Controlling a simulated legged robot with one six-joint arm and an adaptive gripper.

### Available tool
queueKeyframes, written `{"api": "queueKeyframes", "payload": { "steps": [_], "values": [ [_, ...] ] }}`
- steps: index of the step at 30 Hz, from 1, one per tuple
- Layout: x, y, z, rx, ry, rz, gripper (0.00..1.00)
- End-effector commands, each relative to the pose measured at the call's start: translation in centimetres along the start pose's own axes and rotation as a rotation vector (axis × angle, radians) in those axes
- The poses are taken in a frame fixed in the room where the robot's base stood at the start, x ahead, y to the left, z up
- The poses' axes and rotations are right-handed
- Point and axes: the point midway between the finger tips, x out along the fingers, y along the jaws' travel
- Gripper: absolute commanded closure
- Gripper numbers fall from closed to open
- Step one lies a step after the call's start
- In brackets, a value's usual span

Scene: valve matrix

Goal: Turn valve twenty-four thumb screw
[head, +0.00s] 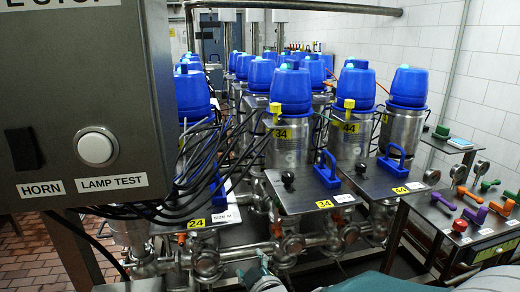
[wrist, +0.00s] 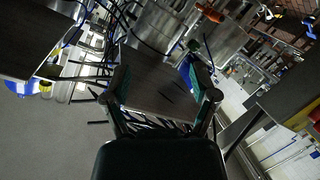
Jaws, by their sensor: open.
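In the head view, the yellow label 24 (head: 196,223) is on the front edge of a steel plate left of centre. A blue handle (head: 218,184) stands on that plate, partly behind black cables. An orange part (head: 182,238) shows just below the label. I cannot make out valve twenty-four's thumb screw for sure. In the wrist view, my gripper (wrist: 155,67) is open with nothing between its fingers. A dark flat plate (wrist: 160,95) lies beyond and between them; its label is not readable. I cannot make out my gripper in the head view.
A steel control box (head: 85,100) fills the left of the head view. Black cables (head: 175,200) hang beside it over plate 24. Plates 34 (head: 300,190) and 44 (head: 385,178) stand to the right with blue-capped valves. A panel with coloured handles (head: 475,215) is far right.

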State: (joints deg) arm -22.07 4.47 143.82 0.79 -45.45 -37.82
Motion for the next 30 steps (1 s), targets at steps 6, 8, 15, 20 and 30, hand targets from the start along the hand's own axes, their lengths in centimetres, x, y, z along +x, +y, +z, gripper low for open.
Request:
{"api": "queueKeyframes", "payload": {
  "steps": [6, 8, 15, 20, 30],
  "values": [
    [-3.8, 4.2, 1.3, 0.183, -0.206, -0.032, 0.24],
    [-5.1, 5.1, 1.7, 0.236, -0.265, -0.037, 0.24],
    [-11.9, 7.6, 3.3, 0.454, -0.502, -0.04, 0.24],
    [-17.3, 8.2, 4.1, 0.603, -0.662, -0.023, 0.24],
    [-26.3, 7.4, 4.8, 0.832, -0.91, 0.022, 0.24]
  ]
}}
